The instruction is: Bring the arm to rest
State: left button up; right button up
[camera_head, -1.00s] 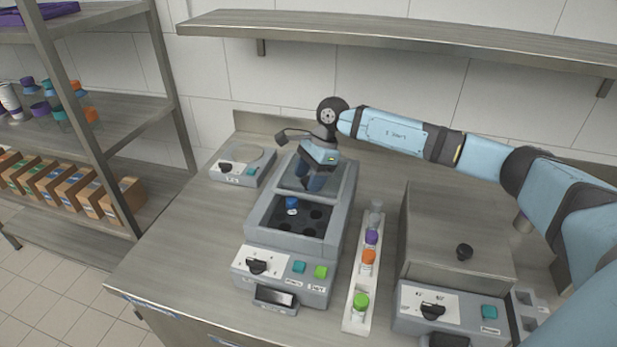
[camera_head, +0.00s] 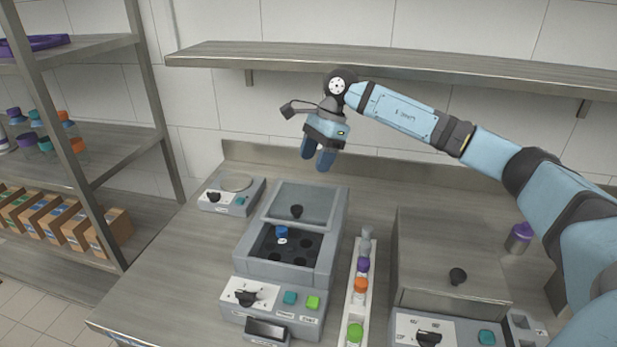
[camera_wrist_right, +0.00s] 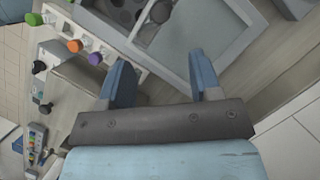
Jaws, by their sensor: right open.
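My right gripper (camera_head: 318,158) hangs above the back of the grey cup machine in the head view, fingers pointing down, open and empty. Its two blue fingers also show apart in the right wrist view (camera_wrist_right: 160,82), with nothing between them. The machine (camera_head: 308,270) has a clear lid with a dark knob (camera_head: 296,211) slid to the back. A blue-capped vial (camera_head: 282,232) sits in one of its dark wells. My left gripper is out of view.
A white rack (camera_head: 351,312) with purple, orange and green caps stands right of the machine. A small scale (camera_head: 231,195) stands at the back left. A steel box (camera_head: 449,250) is at the right. A wall shelf (camera_head: 380,65) runs above the arm. A purple-capped jar (camera_head: 520,237) stands at the far right.

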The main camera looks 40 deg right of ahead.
jog(key=shift+d+r, duration=0.25)
jog(key=shift+r, duration=0.25)
